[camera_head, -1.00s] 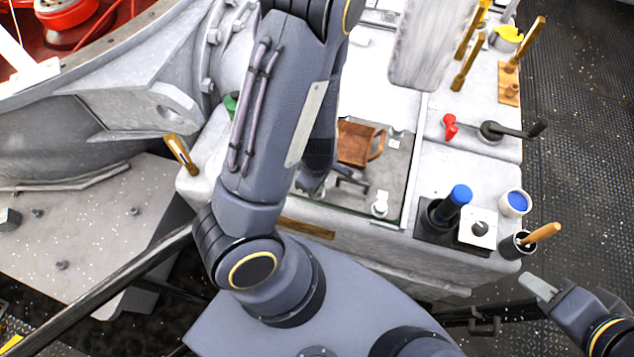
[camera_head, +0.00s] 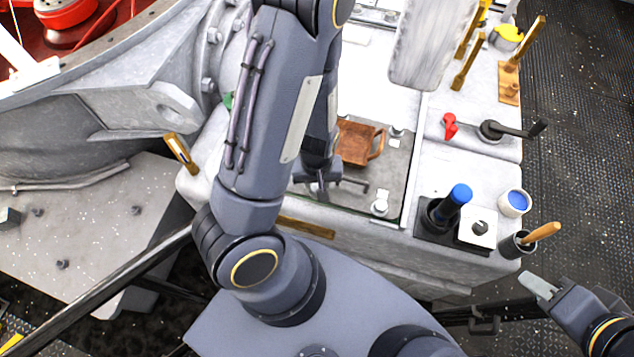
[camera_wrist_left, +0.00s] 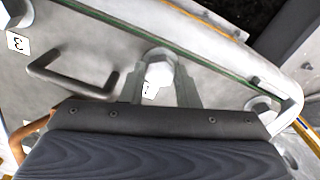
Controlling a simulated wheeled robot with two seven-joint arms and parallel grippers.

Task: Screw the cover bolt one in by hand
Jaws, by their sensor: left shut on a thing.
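The grey cover plate (camera_head: 398,172) lies on the pale housing, with a dark bar handle (camera_head: 352,184). In the left wrist view, a pale bolt head (camera_wrist_left: 160,70) sits between the two fingers of my left gripper (camera_wrist_left: 160,88), which is shut on it. A small white number tag beside this bolt is partly hidden. In the head view my left gripper (camera_head: 318,183) is over the plate's left part, largely hidden by my own arm. Other cover bolts show at the plate's front right (camera_head: 380,204) and back right (camera_head: 397,131). My right gripper (camera_head: 540,286) hangs off the housing's front right.
A brown mug-like container (camera_head: 355,143) stands on the plate near the handle. A blue-capped tool (camera_head: 455,200), a blue-filled cup (camera_head: 514,203) and a brush pot (camera_head: 518,243) stand to the right. A red lever (camera_head: 449,125) is behind them.

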